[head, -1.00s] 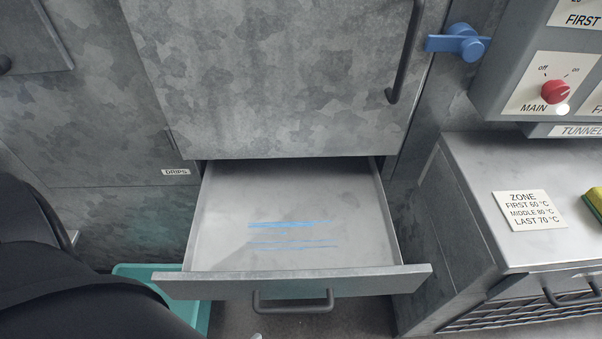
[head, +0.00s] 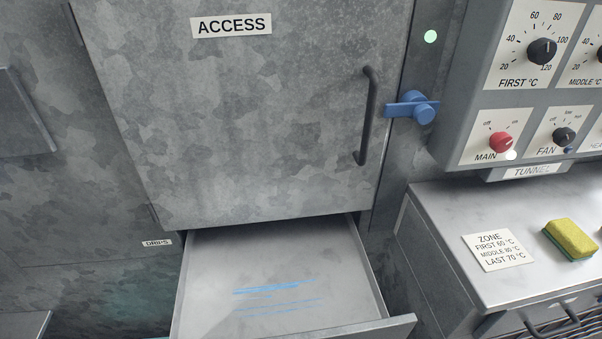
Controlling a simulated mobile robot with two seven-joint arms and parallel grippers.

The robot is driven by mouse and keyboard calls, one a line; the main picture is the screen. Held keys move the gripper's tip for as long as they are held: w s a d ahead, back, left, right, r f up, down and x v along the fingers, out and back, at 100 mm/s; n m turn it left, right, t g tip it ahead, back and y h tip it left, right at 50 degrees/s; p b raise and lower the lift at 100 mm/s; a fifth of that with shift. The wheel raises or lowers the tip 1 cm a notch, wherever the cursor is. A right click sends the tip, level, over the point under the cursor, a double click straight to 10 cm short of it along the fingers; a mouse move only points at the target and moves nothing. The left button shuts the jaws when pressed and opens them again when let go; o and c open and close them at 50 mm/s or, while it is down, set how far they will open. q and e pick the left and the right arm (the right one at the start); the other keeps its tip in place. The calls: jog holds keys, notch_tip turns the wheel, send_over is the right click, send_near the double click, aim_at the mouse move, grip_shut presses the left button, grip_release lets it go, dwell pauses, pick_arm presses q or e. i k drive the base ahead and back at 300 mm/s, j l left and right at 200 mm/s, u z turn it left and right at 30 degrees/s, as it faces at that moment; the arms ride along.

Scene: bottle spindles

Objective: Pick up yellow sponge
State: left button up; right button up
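A yellow sponge (head: 571,238) with a green underside lies on the grey counter top (head: 455,215) at the right of the head view. It lies to the right of a white ZONE label card. Nothing is touching it from above. Neither of my grippers is in view.
An open drawer (head: 345,265) with blue streaks on its floor juts out below the closed ACCESS door (head: 260,110). The door has a dark handle (head: 369,115) and a blue latch (head: 412,108). A control panel (head: 470,120) with knobs overhangs the back of the counter.

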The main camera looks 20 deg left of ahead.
aim_at(576, 245)
jog(key=k+j+u, duration=0.3)
jog(key=k+u, duration=0.15)
jog(key=z, duration=1.45)
jog(key=u, duration=1.1)
